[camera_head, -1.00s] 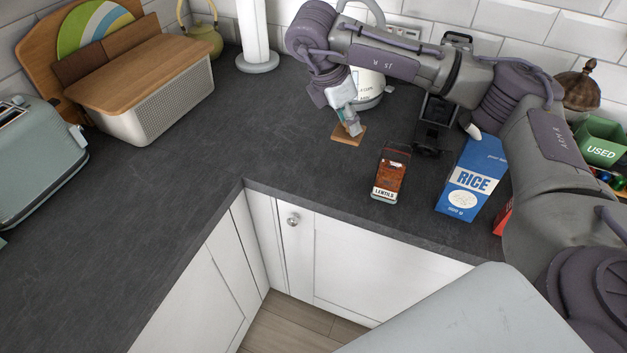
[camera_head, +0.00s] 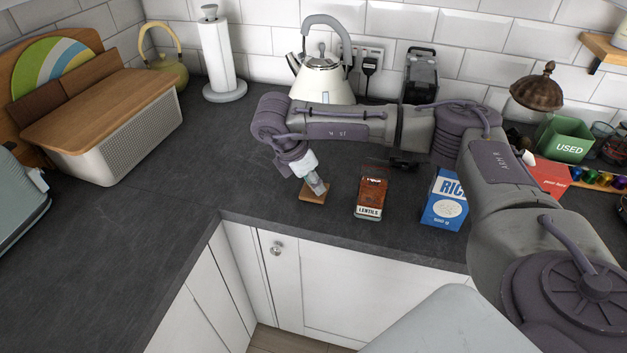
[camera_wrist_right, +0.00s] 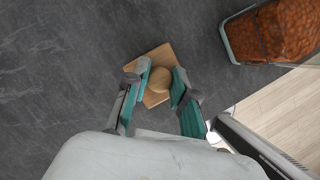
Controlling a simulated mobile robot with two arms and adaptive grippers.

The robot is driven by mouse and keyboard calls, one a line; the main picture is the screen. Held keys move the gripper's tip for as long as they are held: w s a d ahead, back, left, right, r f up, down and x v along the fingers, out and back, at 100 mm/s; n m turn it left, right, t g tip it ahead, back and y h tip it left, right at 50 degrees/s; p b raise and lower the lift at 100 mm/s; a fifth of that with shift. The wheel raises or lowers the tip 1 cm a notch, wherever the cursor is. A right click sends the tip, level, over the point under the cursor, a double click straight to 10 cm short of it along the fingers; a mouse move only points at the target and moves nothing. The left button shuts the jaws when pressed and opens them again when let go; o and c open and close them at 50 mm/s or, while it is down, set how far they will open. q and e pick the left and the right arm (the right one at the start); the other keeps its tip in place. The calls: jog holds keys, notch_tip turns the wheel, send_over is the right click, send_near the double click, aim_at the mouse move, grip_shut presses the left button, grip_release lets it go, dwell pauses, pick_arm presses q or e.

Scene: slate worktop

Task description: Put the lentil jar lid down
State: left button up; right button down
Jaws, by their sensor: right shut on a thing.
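The lentil jar lid (camera_head: 312,197) is a square wooden plate with a round knob. It lies flat at or just above the worktop, left of the lentil jar; I cannot tell if it touches. My right gripper (camera_head: 320,188) points down over it. In the right wrist view the lid (camera_wrist_right: 157,57) shows beneath the fingers, and my right gripper (camera_wrist_right: 162,92) is shut on its knob. The lentil jar (camera_head: 371,196) stands upright and open, filled with orange-brown lentils. It also shows in the right wrist view (camera_wrist_right: 270,35). My left gripper is not in view.
A blue rice box (camera_head: 445,202) stands right of the jar. A cream kettle (camera_head: 322,80) stands behind my right arm. A bread bin (camera_head: 115,125) is at the left. The slate worktop (camera_head: 200,165) is clear left of the lid, and its front edge runs close below.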

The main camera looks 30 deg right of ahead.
jog(key=shift+f, duration=0.3)
jog(key=shift+f, duration=0.1)
jog(key=c, duration=1.4)
grip_release()
jog(key=shift+f, duration=0.1)
jog(key=o, duration=0.4)
jog(key=shift+o, duration=0.2)
